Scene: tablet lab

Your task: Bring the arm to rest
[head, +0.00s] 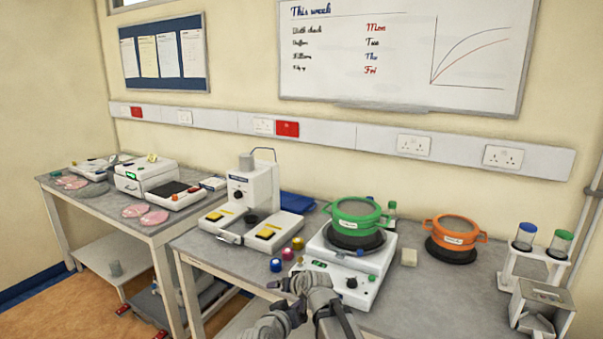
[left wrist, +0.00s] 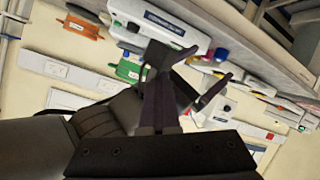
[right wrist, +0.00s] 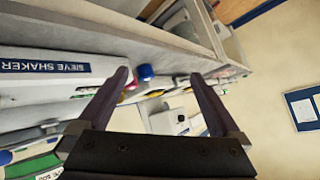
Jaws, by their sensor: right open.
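My two arms come in close together at the bottom middle of the head view, and their grippers overlap in front of the bench edge. My right gripper (right wrist: 160,75) has its two fingers well apart in the right wrist view, with nothing between them held. My left gripper (left wrist: 213,62) shows two dark fingers spread apart in the left wrist view, and it looks empty. In the head view the overlap hides which fingers belong to which hand. The sieve shaker (head: 345,263), a white box with a green sieve (head: 355,210) on top, stands just beyond the grippers.
Small coloured pots (head: 276,265) stand left of the shaker, close to the grippers. An orange sieve (head: 455,230), a white rack (head: 535,255) and a metal box (head: 543,300) stand to the right. A white press-like instrument (head: 250,195) stands left. The side bench (head: 100,210) holds more equipment.

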